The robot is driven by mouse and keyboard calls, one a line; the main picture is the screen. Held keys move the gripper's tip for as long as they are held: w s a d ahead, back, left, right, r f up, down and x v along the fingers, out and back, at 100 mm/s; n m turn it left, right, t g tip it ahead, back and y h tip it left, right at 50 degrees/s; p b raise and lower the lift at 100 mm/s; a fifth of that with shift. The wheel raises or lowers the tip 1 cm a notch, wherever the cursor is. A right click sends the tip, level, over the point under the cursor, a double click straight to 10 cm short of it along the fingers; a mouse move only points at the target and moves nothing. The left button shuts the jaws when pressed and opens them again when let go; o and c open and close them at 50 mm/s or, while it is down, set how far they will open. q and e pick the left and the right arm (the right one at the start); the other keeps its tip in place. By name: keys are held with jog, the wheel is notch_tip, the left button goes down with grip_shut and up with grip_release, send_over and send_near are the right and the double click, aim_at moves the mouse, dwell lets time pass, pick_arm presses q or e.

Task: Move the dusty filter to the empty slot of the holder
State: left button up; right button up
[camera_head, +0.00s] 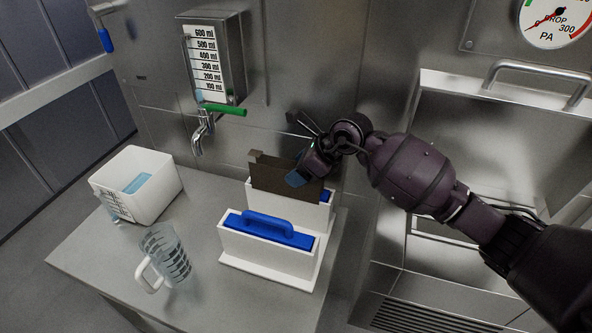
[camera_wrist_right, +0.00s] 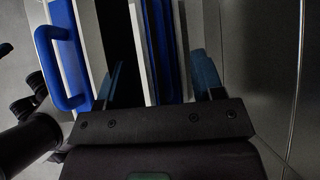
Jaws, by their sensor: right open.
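The dusty filter (camera_head: 280,173), a dark brown panel, stands upright in the rear part of the white holder (camera_head: 268,277). A clean blue filter (camera_head: 270,232) with a loop handle sits in the front part; its handle also shows in the right wrist view (camera_wrist_right: 62,75). My right gripper (camera_head: 300,178) is at the right end of the brown panel. In the right wrist view its two blue-tipped fingers (camera_wrist_right: 160,80) are apart, with a white wall and blue and dark strips between them. Whether they touch anything is unclear. My left gripper is not in view.
A white tub (camera_head: 150,205) and a clear measuring jug (camera_head: 168,262) stand on the left of the steel table (camera_head: 100,255). A steel dispenser (camera_head: 215,60) with a tap is on the wall behind. An open metal housing (camera_head: 490,120) is at the right.

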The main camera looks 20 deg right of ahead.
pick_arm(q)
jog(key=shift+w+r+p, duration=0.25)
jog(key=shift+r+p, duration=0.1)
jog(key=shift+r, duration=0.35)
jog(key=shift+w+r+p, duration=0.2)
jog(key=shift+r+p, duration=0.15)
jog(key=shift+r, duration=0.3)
pick_arm(e)
jog(key=shift+v, duration=1.5)
pick_arm(q)
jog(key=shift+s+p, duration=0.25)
jog(key=shift+p, duration=0.15)
pick_arm(e)
jog(key=v, duration=0.7)
jog(key=shift+d+r, duration=0.15)
jog(key=shift+r, duration=0.05)
jog(key=shift+s, duration=0.15)
